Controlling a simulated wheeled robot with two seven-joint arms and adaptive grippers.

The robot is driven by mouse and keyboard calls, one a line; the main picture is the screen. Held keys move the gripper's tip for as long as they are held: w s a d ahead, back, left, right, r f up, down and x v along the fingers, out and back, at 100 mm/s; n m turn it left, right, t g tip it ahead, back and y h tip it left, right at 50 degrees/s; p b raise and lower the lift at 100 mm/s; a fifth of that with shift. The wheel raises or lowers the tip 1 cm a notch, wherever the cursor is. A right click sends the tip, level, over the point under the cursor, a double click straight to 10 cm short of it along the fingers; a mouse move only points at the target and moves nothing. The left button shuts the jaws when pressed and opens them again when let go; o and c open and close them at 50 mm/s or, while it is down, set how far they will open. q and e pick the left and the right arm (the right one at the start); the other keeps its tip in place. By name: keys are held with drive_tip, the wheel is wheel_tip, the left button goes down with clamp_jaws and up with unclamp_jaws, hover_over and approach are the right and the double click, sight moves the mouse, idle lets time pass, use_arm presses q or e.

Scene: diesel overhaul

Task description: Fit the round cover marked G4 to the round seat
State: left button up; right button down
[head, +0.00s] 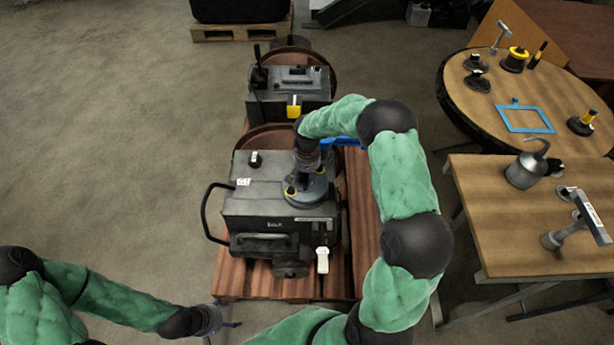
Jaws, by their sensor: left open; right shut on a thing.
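My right gripper (306,172) points down over the top of the grey engine block (258,192) and is shut on a round grey cover (314,192). The cover is at the right part of the block's top face. The gripper hides part of it, and I cannot read a G4 mark. The round seat is not visible; whether the cover touches the block is hard to tell. Small yellow spots show at the cover's left edge.
The block stands on a reddish wooden pallet (362,225), with a second dark machine (290,92) behind it. A round table (480,100) and a square table (485,215) at the right hold tools, a blue frame (525,119) and an oil can (525,170). The left floor is clear.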

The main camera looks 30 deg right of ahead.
drive_tip(key=shift+f, duration=0.45)
idle(0.9)
drive_tip(key=c, duration=0.9)
unclamp_jaws()
drive_tip(key=shift+f, duration=0.1)
wheel_tip(320, 180, up, 12)
drive_tip(key=shift+r, duration=0.1)
